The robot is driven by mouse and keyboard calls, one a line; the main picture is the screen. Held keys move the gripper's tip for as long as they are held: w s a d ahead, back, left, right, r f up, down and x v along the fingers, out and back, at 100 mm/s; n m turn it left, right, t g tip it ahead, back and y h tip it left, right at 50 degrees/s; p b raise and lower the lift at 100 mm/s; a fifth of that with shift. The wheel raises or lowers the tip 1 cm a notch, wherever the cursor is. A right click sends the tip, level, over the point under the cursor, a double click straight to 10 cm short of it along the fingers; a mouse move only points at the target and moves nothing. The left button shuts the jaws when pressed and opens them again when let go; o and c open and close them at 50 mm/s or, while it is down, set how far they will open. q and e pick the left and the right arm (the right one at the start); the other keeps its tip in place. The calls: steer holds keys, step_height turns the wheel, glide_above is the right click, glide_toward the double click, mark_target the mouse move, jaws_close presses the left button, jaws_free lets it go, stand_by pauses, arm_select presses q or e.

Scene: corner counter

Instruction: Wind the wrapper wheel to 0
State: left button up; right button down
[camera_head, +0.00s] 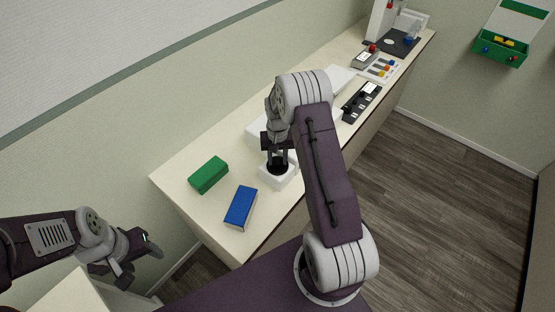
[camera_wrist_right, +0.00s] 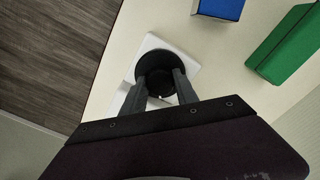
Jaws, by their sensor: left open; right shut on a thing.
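The wrapper wheel (camera_wrist_right: 154,62) is a round black knob on a white block (camera_wrist_right: 186,62), seen in the right wrist view. The white block also shows on the counter in the head view (camera_head: 272,182). My right gripper (camera_wrist_right: 162,82) reaches down from above and is shut on the wheel. In the head view my right gripper (camera_head: 278,160) is at the dark wheel, partly hidden by my arm. My fingers cover part of the wheel, and I cannot read any mark or number on it. My left gripper (camera_head: 140,262) is open and empty, left of the counter's near end.
A green block (camera_head: 208,174) and a blue block (camera_head: 241,207) lie on the counter (camera_head: 180,203) left of the wheel. A black strip device (camera_head: 362,101), a panel with coloured buttons (camera_head: 379,71) and a machine stand (camera_head: 385,20) are further back. A green wall box (camera_head: 500,52) hangs at right.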

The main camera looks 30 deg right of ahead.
mark_target(277, 160)
steer(key=n, duration=0.6)
steer(key=shift+b, duration=0.35)
steer(key=n, duration=0.5)
steer(key=shift+w+n, duration=0.1)
steer(key=shift+n, duration=0.3)
steer(key=c, duration=0.9)
jaws_free()
steer(key=shift+c, duration=0.2)
steer(key=shift+r, duration=0.15)
step_height(277, 160, up, 8)
steer(key=shift+f+b, duration=0.1)
steer(key=shift+b, duration=1.1)
steer(key=shift+r, duration=0.5)
